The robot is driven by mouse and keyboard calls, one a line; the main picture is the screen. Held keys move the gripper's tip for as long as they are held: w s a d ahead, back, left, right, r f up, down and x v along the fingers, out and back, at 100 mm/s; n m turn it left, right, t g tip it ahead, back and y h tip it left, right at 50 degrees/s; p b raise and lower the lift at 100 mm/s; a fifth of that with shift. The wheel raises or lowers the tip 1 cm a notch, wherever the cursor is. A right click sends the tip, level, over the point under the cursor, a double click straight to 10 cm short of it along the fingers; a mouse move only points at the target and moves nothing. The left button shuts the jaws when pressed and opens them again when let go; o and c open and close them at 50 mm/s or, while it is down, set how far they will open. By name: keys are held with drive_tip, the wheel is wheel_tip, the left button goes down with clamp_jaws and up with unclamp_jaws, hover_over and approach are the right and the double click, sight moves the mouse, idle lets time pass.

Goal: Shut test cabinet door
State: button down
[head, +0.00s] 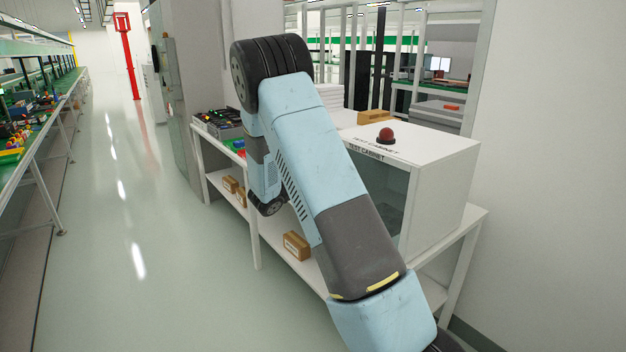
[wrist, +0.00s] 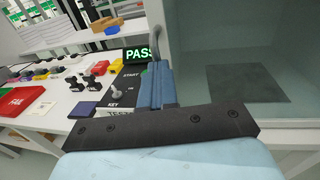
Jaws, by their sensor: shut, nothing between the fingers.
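The white test cabinet (head: 440,180) stands on a white bench at the right, with a red dome lamp (head: 386,135) on top. Its front shows a greenish glass pane (head: 392,190), partly hidden by my arm. In the wrist view the glassy cabinet front (wrist: 275,45) fills the right side, with a dark mat (wrist: 245,84) behind it and a pale upright edge (wrist: 160,22) on its left. I cannot tell how far the door stands open. My gripper (wrist: 157,75) is shut and empty, close to that upright edge; contact is unclear. It is hidden in the head view.
A control panel (wrist: 122,85) with a lit PASS display (wrist: 139,54) is left of my gripper. A red bin (wrist: 18,100) and small parts lie on the bench further left. Cardboard boxes (head: 297,245) sit on the lower shelf. The aisle floor (head: 130,200) is clear.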

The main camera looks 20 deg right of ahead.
drive_tip(key=v, duration=1.4)
drive_tip(key=s+d+r+m+g+y, duration=0.3)
drive_tip(key=s+r+m, duration=0.25)
drive_tip(key=s, duration=0.45)
drive_tip(key=s+d+r+m+g+y, duration=0.3)
drive_tip(key=s+r+m+g, duration=0.15)
drive_tip(key=s+m, duration=0.35)
drive_tip(key=s+a+r+m+t+y, duration=0.2)
drive_tip(key=s+m+y, duration=0.1)
drive_tip(key=s, duration=0.3)
drive_tip(key=s+a+r+m+t+y, duration=0.2)
drive_tip(key=s+a+r+m+y, duration=0.1)
drive_tip(key=s, duration=0.4)
drive_tip(key=s+a+r+m+t+y, duration=0.2)
drive_tip(key=s+a+r+m+y, duration=0.1)
drive_tip(key=s, duration=0.4)
drive_tip(key=shift+s+a+y, duration=0.2)
drive_tip(key=shift+y, duration=0.5)
drive_tip(key=shift+r, duration=0.1)
